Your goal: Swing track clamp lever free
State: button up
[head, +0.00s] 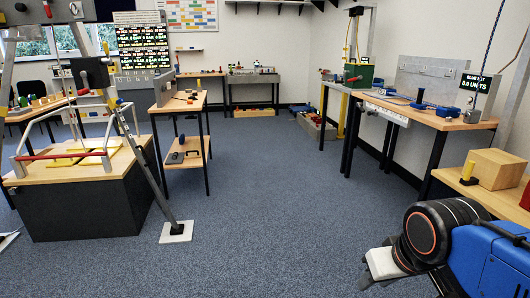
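I cannot tell for sure which part is the track clamp lever. A black clamp-like fitting (91,73) sits on the grey rig at the left, with a small red handle (83,92) just below it. A grey strut runs from the rig down to a white foot plate (177,233) on the floor. My gripper (382,264) is at the lower right, a pale end piece beside my black and orange wrist. It is far from the rig and touches nothing that I can see. Its fingers cannot be made out.
A black-sided stand with a wooden top (95,168) holds a metal frame with a red bar (62,154). A narrow wooden table (178,103) stands beside it. A workbench (440,122) and a wooden box (494,169) line the right side. The blue carpet (270,200) between is clear.

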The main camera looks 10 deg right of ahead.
aim_at(359, 104)
jog(key=i+z, duration=0.3)
jog(key=i, duration=0.55)
jog(key=i+j+z, duration=0.25)
jog(key=i, duration=0.65)
jog(key=i+j+z, duration=0.1)
jog(key=i+z, duration=0.25)
jog(key=i, duration=0.85)
